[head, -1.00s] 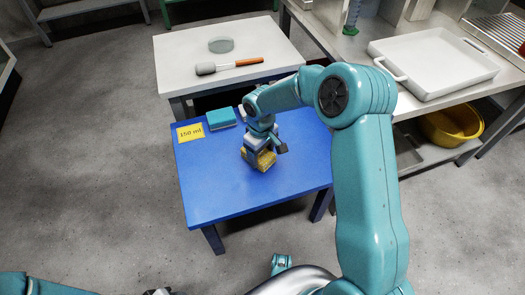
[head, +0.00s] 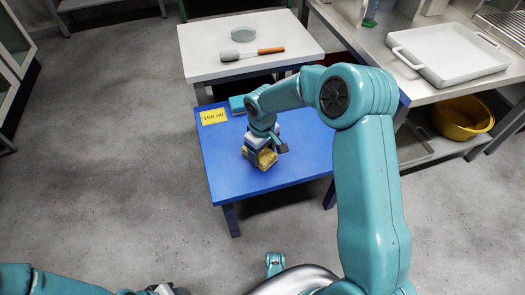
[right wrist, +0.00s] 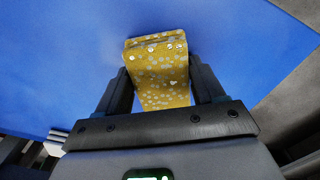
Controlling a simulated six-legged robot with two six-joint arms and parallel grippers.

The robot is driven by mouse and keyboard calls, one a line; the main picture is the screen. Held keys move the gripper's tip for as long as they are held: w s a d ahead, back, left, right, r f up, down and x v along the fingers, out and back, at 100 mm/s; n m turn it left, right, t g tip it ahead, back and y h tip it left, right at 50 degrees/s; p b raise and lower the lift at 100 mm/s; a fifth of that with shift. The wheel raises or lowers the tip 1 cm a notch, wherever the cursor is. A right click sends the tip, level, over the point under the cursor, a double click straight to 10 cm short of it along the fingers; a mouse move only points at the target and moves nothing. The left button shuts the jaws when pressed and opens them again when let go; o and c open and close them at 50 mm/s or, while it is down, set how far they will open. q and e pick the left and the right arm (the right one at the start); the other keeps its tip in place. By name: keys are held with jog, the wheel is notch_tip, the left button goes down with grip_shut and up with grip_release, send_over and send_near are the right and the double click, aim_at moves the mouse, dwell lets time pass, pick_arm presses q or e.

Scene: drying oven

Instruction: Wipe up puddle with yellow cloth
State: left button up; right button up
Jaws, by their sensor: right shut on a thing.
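The yellow cloth (head: 266,159) is a folded pad at the tip of my right gripper (head: 262,152), over the blue table (head: 230,182). In the right wrist view the cloth (right wrist: 160,75) is yellow with pale round spots, and the two dark fingers of my right gripper (right wrist: 162,85) are shut on its sides. The cloth is at or just above the tabletop; I cannot tell if it touches. No puddle can be made out on the blue surface. My left arm shows at the lower left of the head view, but its gripper's fingers cannot be made out.
A yellow "150 ml" card (head: 213,116) and a teal block (head: 237,104) are at the blue table's far left. Behind, a white table (head: 215,68) holds a brush-like tool (head: 252,54) and a round dish (head: 240,34). A white tray (head: 450,55) and yellow bowl (head: 462,118) are at right.

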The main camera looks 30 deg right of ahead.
notch_tip(320, 180, up, 2)
jog(key=shift+w+d+r+p, duration=0.1)
jog(key=shift+r+p, duration=0.05)
jog(key=shift+p, duration=0.25)
jog(key=shift+r, duration=0.35)
notch_tip(320, 180, up, 5)
jog(key=p, duration=0.4)
